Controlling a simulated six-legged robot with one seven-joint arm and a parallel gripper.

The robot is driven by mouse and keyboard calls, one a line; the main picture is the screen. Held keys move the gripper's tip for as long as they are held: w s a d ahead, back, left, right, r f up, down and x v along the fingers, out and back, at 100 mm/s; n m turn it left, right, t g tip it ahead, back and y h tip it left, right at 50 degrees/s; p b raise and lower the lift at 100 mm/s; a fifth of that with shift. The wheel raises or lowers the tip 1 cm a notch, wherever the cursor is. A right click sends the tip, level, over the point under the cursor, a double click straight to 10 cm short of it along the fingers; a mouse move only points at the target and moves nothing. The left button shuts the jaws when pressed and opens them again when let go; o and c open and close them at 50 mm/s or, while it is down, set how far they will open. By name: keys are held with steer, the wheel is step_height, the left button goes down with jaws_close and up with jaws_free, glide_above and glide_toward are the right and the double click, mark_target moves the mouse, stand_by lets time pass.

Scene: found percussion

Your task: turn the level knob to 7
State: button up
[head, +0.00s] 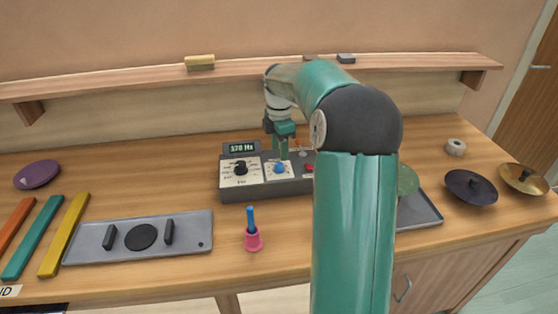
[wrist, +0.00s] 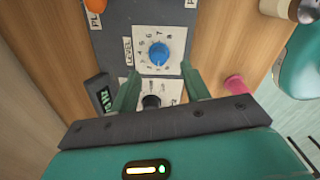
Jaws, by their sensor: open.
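The level knob (wrist: 158,54) is a round blue knob on a white numbered dial plate marked LEVEL. In the head view the blue knob (head: 279,168) sits on the front of the dark grey control box (head: 235,190). A pointer mark on it is too small to read. My gripper (wrist: 160,82) is open and empty, with its two green fingers apart, one to either side of the dial plate's lower part in the wrist view. In the head view my gripper (head: 280,152) hangs just above and behind the blue knob. I cannot tell whether the fingers touch anything.
A black knob (head: 240,167) with its own dial and a display reading 170 Hz (head: 241,148) are left of the blue knob. A red button (head: 309,168) is to its right. A pink holder (head: 253,240) with a blue stick stands in front. A grey tray (head: 80,252) lies left.

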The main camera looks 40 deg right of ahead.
mark_target(279, 164)
steer(key=f, duration=0.5)
steer(key=shift+w+f, duration=0.2)
steer(key=shift+f, duration=0.05)
steer(key=shift+s, duration=0.1)
steer(key=shift+c, duration=0.3)
steer(key=c, duration=0.9)
